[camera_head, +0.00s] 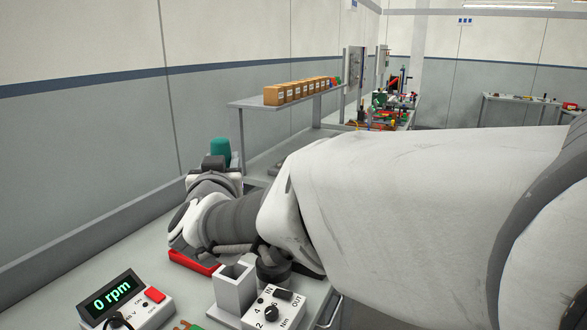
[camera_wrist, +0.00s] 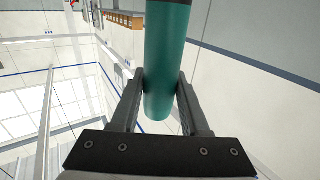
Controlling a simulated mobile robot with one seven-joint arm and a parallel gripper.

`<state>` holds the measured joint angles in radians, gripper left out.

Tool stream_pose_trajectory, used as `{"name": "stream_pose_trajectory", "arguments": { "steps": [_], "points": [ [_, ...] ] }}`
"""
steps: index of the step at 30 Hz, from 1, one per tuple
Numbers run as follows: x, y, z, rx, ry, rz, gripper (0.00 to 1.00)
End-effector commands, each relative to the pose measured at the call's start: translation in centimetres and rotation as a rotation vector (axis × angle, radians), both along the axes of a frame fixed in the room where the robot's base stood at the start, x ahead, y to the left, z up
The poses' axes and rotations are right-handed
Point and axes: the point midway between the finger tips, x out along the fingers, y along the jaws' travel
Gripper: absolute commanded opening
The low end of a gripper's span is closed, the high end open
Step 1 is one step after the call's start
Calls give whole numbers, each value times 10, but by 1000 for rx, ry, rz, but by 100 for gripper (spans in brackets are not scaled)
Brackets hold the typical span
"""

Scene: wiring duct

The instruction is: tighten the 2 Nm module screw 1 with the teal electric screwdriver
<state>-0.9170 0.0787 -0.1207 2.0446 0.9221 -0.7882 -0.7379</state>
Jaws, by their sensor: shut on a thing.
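The teal electric screwdriver (camera_wrist: 166,62) is between the two fingers of my gripper (camera_wrist: 160,88) in the wrist view, and the fingers are shut on it. Its teal end also shows in the head view (camera_head: 220,151), sticking up above my wrist at the back of the bench. The rest of the tool is hidden behind my wrist and arm. The module and its screw 1 cannot be made out in either view. A red thing (camera_head: 194,262) lies on the bench just below my wrist, partly covered by it.
A controller with a display reading 0 rpm (camera_head: 111,297) stands at the front left. A grey square holder (camera_head: 235,287) and a box with a Nm dial (camera_head: 270,312) stand to its right. A shelf with several cardboard boxes (camera_head: 300,89) is behind. My arm covers the right.

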Motion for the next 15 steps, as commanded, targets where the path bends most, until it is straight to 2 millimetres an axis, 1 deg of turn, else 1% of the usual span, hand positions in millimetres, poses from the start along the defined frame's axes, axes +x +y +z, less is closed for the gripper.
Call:
{"name": "stream_pose_trajectory", "arguments": {
  "steps": [9, 11, 15],
  "points": [
    [0, 0, 2, 1, -2, 0, 0],
    [0, 0, 5, 1, -2, 0, 0],
    [0, 0, 18, 1, -2, -1, 0]
  ]
}}
